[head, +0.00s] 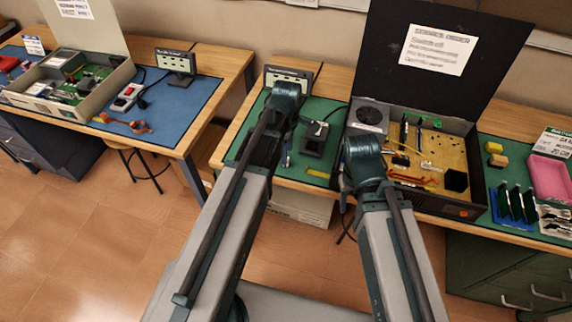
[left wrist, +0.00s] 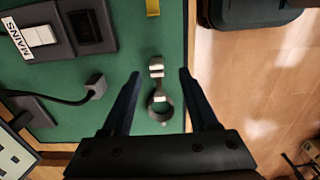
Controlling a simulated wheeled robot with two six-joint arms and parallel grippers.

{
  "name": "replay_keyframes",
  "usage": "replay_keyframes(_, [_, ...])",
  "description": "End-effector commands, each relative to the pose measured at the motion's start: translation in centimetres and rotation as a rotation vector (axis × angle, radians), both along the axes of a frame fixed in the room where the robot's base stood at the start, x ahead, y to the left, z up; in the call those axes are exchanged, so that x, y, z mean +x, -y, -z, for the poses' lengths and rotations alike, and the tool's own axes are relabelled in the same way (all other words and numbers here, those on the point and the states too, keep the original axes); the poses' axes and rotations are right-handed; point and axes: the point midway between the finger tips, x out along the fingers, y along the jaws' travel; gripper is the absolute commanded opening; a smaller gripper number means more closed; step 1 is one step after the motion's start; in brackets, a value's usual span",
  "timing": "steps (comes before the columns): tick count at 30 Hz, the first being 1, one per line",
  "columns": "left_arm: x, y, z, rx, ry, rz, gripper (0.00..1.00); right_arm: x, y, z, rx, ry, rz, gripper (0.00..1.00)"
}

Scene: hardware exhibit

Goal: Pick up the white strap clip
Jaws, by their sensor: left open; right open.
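The strap with white clip parts (left wrist: 156,73) lies on the green mat (left wrist: 120,55) in the left wrist view. A grey ring (left wrist: 153,112) is at its lower end. My left gripper (left wrist: 158,72) is open, with one finger on each side of the strap in the picture and nothing held. I cannot tell the fingers' height above the mat. In the head view the strap is not distinguishable behind my left arm.
A mains switch box (left wrist: 40,35) and a cable with a grey plug (left wrist: 95,88) lie left of the strap. A yellow piece (left wrist: 152,8) is above. The table's wooden edge (left wrist: 191,40) is close on the right. An open black case (head: 465,205) stands right on the bench.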

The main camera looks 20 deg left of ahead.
Motion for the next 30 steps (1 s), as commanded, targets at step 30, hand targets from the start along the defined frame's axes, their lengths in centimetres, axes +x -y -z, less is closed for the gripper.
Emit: replay_keyframes(30, [0.5,-0.4,5.1,0.0,0.0,0.0,0.33,0.0,0.0,5.1,0.0,0.0,0.0,0.5])
